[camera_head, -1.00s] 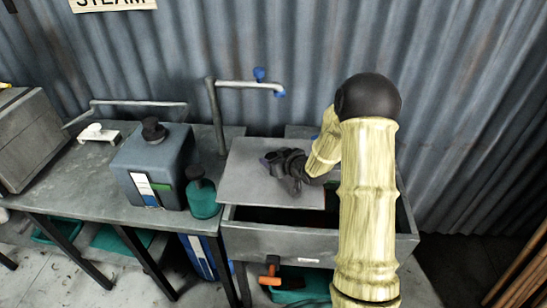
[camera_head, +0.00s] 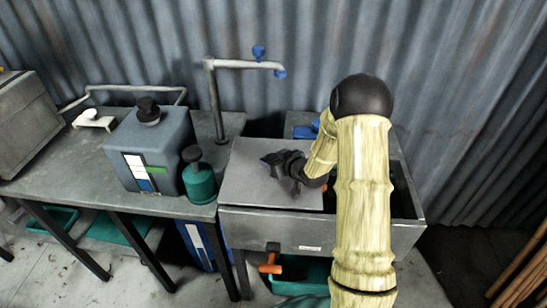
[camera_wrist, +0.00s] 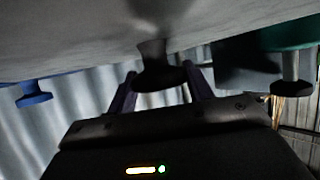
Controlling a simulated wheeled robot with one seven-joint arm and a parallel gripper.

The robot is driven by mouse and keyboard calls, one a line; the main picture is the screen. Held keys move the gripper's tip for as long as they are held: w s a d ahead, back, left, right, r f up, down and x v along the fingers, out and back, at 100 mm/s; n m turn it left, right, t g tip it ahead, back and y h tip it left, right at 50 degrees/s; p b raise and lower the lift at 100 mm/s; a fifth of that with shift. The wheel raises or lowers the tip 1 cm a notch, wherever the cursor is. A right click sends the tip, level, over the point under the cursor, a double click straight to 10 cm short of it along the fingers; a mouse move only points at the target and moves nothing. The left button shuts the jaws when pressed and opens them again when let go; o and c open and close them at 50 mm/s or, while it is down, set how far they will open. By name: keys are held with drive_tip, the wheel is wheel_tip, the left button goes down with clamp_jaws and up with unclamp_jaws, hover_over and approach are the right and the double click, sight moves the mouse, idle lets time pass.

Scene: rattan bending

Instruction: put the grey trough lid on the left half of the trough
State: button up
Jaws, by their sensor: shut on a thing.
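The grey trough lid (camera_head: 246,185) is a flat plate over the left half of the grey trough (camera_head: 285,230). Its front edge runs along the trough's front rim; I cannot tell whether it rests on the rim or is just above it. My gripper (camera_head: 291,168) is over the lid and hides its handle there. In the wrist view my gripper (camera_wrist: 160,88) has its fingers on both sides of the lid's dark knob (camera_wrist: 155,66), shut on it. The lid's grey surface (camera_wrist: 70,40) fills the top of that view. The trough's right half is open and dark.
A grey-blue canister (camera_head: 150,160) and a teal bottle (camera_head: 199,178) stand on the bench left of the trough. A pipe with a blue tap (camera_head: 215,100) rises behind the lid's left side.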

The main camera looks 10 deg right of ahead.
drive_tip(key=shift+f+b, duration=1.05)
drive_tip(key=shift+f, duration=0.4)
drive_tip(key=o, duration=1.5)
drive_tip(key=shift+f, duration=0.1)
drive_tip(key=shift+s, duration=0.15)
drive_tip(key=b+v, duration=0.1)
drive_tip(key=v, duration=1.6)
